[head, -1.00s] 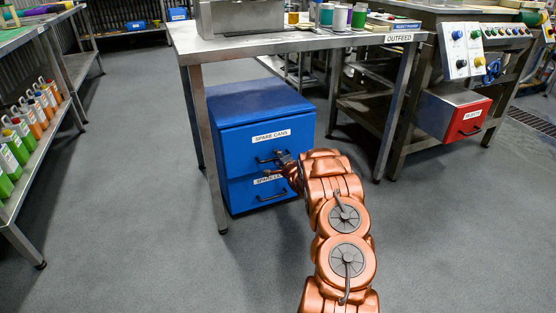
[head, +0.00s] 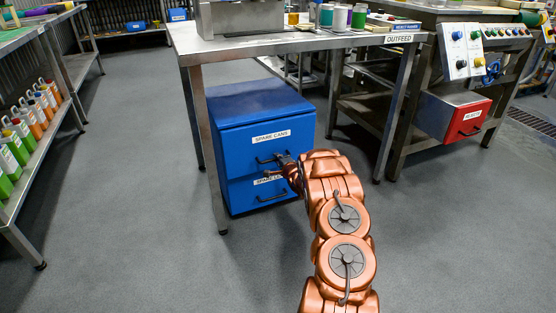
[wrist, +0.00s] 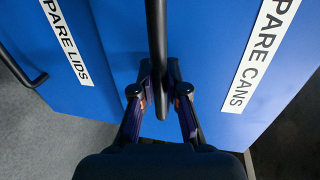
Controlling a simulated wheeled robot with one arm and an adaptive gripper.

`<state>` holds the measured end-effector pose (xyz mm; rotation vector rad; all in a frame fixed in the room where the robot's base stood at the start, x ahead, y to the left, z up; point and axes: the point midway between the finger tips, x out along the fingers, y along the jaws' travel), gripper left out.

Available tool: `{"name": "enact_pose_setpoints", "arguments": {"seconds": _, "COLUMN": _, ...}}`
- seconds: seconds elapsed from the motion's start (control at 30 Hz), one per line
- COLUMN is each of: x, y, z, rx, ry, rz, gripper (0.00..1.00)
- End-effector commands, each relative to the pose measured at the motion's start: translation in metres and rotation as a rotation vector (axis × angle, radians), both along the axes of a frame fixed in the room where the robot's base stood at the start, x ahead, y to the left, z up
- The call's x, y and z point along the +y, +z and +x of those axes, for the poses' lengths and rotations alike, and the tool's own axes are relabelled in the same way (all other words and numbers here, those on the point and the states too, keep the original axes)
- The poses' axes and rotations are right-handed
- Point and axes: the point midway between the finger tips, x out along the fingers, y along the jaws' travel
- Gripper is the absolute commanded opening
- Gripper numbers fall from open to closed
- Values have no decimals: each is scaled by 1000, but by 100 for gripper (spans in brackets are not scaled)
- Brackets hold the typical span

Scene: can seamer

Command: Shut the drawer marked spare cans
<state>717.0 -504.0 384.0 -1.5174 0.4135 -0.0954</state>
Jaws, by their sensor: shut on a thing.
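The spare cans drawer (head: 240,142) is the upper front of a blue cabinet under the outfeed table. My gripper (head: 282,160) is at this drawer's dark bar handle (wrist: 156,40). In the wrist view its fingers (wrist: 160,95) are closed around the handle's end. The arm hides part of the lower drawer's label in the head view.
The lower spare lids drawer (head: 240,192) looks shut, its handle (head: 272,197) just below my gripper. The outfeed table's front leg (head: 208,150) stands left of the cabinet. A red reject bin (head: 455,118) is at the right. The floor (head: 130,150) at left is clear.

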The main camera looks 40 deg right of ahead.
Motion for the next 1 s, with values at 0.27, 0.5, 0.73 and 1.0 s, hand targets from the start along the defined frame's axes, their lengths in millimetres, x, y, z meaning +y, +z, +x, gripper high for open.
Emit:
{"name": "enact_pose_setpoints", "arguments": {"seconds": 0.27, "x": 0, "y": 2, "z": 3, "rx": -1, "ry": 1, "rz": 3, "gripper": 0}}
{"name": "enact_pose_setpoints", "arguments": {"seconds": 0.5, "x": -2, "y": 6, "z": 14, "rx": -3, "ry": 4, "rz": 4, "gripper": 0}}
{"name": "enact_pose_setpoints", "arguments": {"seconds": 0.73, "x": -6, "y": 4, "z": 21, "rx": 1, "ry": 1, "rz": 1, "gripper": 0}}
{"name": "enact_pose_setpoints", "arguments": {"seconds": 1.0, "x": -8, "y": 0, "z": 23, "rx": 0, "ry": -1, "rz": -2, "gripper": 0}}
